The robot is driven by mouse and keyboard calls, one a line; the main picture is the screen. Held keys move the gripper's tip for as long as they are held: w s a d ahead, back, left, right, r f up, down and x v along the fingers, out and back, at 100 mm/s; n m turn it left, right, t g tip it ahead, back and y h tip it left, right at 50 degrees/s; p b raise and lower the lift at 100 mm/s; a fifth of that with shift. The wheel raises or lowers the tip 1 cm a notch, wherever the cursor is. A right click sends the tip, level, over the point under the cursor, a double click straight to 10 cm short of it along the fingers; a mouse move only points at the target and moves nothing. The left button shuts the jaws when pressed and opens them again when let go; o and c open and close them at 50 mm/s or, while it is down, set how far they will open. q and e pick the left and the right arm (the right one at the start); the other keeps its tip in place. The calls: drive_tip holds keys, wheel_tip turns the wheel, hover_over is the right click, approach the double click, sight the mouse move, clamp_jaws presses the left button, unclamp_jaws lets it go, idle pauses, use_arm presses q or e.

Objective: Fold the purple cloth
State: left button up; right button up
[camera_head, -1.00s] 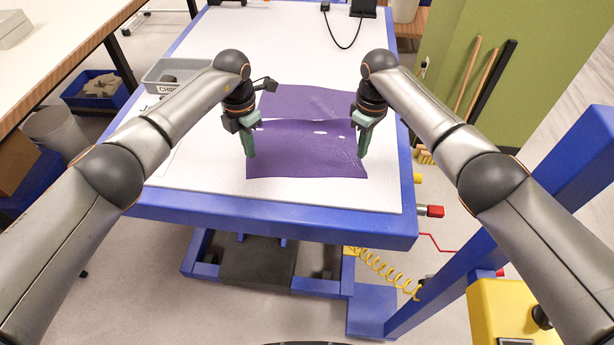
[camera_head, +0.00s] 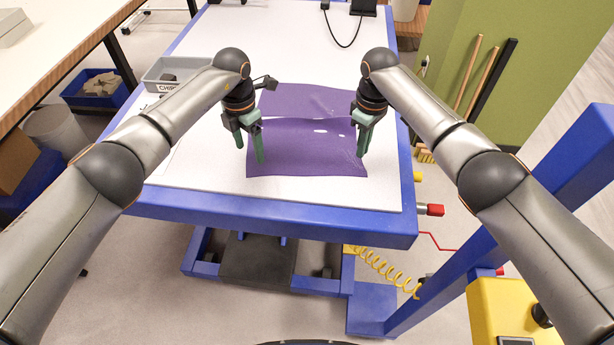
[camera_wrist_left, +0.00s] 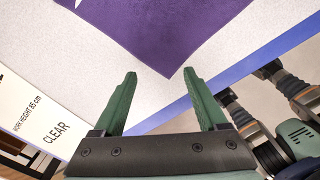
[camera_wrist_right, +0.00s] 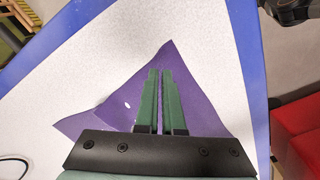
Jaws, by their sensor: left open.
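The purple cloth (camera_head: 305,160) lies on the white table top, with a line across it dividing a near part from a far part. It also shows in the left wrist view (camera_wrist_left: 170,30) and the right wrist view (camera_wrist_right: 115,105). My left gripper (camera_head: 250,152) is open and empty at the cloth's near left side; in its wrist view a cloth corner lies just beyond the fingertips. My right gripper (camera_head: 364,148) is at the cloth's right edge. In its wrist view its fingers are close together with a narrow gap, over the cloth near a corner; whether they pinch it is unclear.
A grey bin (camera_head: 175,73) labelled CHIP stands at the table's left edge. A black device (camera_head: 363,8) with a cable is at the far end. The blue table frame (camera_head: 270,212) borders the near side. White table top is free around the cloth.

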drive_tip(key=o, duration=1.1)
drive_tip(key=shift+c, duration=0.2)
